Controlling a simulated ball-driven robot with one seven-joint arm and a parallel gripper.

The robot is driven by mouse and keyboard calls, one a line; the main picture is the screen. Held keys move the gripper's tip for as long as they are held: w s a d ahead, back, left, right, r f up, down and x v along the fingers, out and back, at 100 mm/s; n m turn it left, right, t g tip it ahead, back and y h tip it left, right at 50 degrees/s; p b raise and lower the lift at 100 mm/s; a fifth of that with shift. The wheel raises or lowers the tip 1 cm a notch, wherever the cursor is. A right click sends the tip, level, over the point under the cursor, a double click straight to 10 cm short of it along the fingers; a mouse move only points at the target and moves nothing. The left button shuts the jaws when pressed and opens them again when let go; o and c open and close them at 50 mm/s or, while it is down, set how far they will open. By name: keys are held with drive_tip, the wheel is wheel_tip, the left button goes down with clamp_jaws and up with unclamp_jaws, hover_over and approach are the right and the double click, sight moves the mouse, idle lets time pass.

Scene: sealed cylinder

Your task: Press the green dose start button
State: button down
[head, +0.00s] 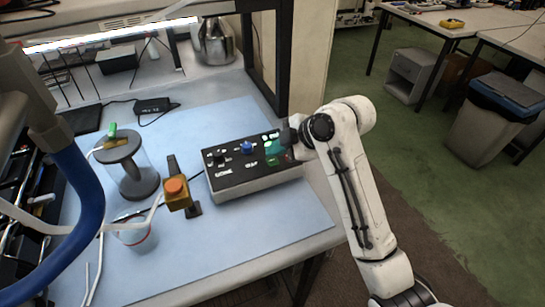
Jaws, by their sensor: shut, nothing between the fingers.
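A control box (230,183) with a dark top panel lies on the blue mat (285,228). Its panel carries a blue knob (248,148), a dark knob at the left and white lettering. A green button (273,161) shows at the right part of the panel, below a lit teal display (272,144). My gripper (284,138) is at the panel's right end, just above and right of the green button. It is shut and empty. Its tips are small and dark against the panel, so I cannot tell whether they touch anything.
The sealed cylinder (145,165) with grey end caps stands at the left of the mat. An orange-topped yellow device (176,190) stands between it and the box. The mat's front right is clear.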

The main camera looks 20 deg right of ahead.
sight(276, 162)
wheel_tip(276, 162, up, 5)
drive_tip(key=p, duration=0.4)
idle(0.4)
idle(0.5)
